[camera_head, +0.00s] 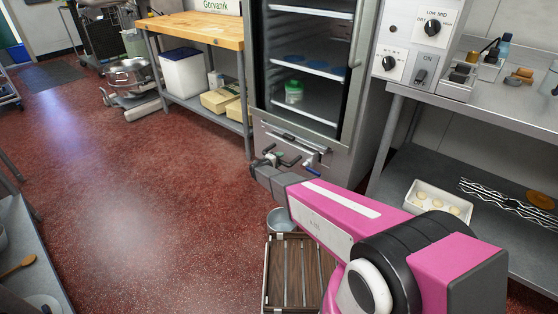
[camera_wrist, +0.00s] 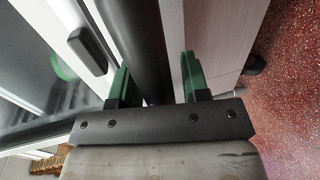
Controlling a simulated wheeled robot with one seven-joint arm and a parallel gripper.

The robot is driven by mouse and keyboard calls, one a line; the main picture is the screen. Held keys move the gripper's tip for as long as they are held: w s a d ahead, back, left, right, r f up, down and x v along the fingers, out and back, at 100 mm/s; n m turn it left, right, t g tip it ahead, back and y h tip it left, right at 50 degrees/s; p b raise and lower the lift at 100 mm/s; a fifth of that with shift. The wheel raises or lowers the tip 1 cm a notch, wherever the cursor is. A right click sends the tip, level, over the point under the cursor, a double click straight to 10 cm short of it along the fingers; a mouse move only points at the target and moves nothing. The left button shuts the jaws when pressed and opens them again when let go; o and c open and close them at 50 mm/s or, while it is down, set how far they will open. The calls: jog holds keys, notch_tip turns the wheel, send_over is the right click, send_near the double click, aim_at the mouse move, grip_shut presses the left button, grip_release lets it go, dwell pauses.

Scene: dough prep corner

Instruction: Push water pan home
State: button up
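The steel cabinet (camera_head: 365,110) with a glass front stands ahead of me. Low on its front is a metal panel or drawer front (camera_head: 312,157) with a dark handle and a small blue part; I take it for the water pan, but my arm partly hides it and I cannot tell how far out it sits. My gripper (camera_head: 280,160) is at this lower front. In the wrist view my gripper's two green fingers (camera_wrist: 157,75) are spread apart. A dark rounded bar (camera_wrist: 148,40) shows between or behind them; contact cannot be told.
A green-lidded container (camera_head: 293,92) stands on a shelf inside the cabinet. A slatted wooden rack (camera_head: 285,270) and a round bowl (camera_head: 281,218) are below my arm. A steel table (camera_head: 490,108) is at right, a wood-topped bench (camera_head: 195,30) at left.

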aim_at(288, 151)
grip_shut()
jog(key=x, duration=0.2)
jog(key=r+x, duration=0.1)
jog(key=x, duration=0.5)
jog(key=shift+w+d+r, duration=0.2)
jog(key=shift+w+r, duration=0.15)
jog(key=shift+w, duration=0.05)
jog(key=shift+o, duration=1.6)
grip_release()
jog(key=shift+d, duration=0.1)
jog(key=v, duration=1)
jog(key=shift+s+a, duration=0.25)
jog(key=shift+s, duration=0.1)
